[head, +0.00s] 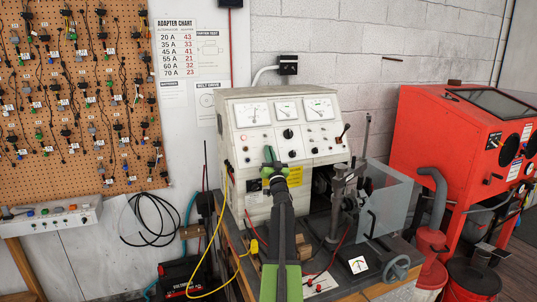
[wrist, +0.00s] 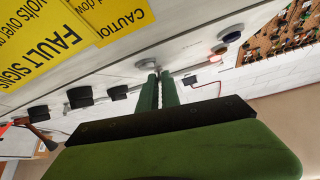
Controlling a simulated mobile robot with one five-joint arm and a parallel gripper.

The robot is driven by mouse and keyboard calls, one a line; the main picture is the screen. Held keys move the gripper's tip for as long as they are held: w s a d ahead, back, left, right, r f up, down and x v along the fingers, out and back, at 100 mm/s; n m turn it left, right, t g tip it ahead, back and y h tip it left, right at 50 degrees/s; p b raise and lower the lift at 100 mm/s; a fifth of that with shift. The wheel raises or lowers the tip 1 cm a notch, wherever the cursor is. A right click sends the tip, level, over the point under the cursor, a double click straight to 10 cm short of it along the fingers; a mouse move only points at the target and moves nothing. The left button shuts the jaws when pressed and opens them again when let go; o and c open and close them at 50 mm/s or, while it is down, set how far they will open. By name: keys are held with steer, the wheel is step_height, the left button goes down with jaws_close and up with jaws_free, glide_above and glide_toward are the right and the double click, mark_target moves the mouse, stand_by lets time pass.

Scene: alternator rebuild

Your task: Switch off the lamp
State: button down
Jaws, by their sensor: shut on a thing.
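A cream test bench (head: 236,118) stands against the wall, with dials, knobs and a small red lamp (head: 247,148) on its front panel. In the wrist view the lamp (wrist: 218,50) has a reddish glow. My green gripper (head: 268,154) reaches up to the panel, just right of the lamp. In the wrist view my gripper's fingers (wrist: 158,82) are close together at a small pale round switch fitting (wrist: 146,65). They are shut on what seems to be its small lever, which the fingers mostly hide.
Black knobs (wrist: 79,97) line the panel beside my fingers. Yellow warning labels (wrist: 45,45) are close by. A clamp stand (head: 340,190) and a clear guard (head: 388,205) stand right of my arm. A yellow cable (head: 218,225) hangs at left. A red cabinet (head: 430,130) is at right.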

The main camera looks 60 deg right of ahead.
steer(key=c, duration=1.6)
jaws_free()
steer(key=shift+w, duration=0.15)
steer(key=shift+o, duration=0.2)
steer(key=b+v, duration=0.8)
steer(key=v, duration=0.9)
steer(key=shift+s+f+b, duration=0.15)
steer(key=shift+s+b, duration=0.1)
steer(key=shift+b, duration=0.15)
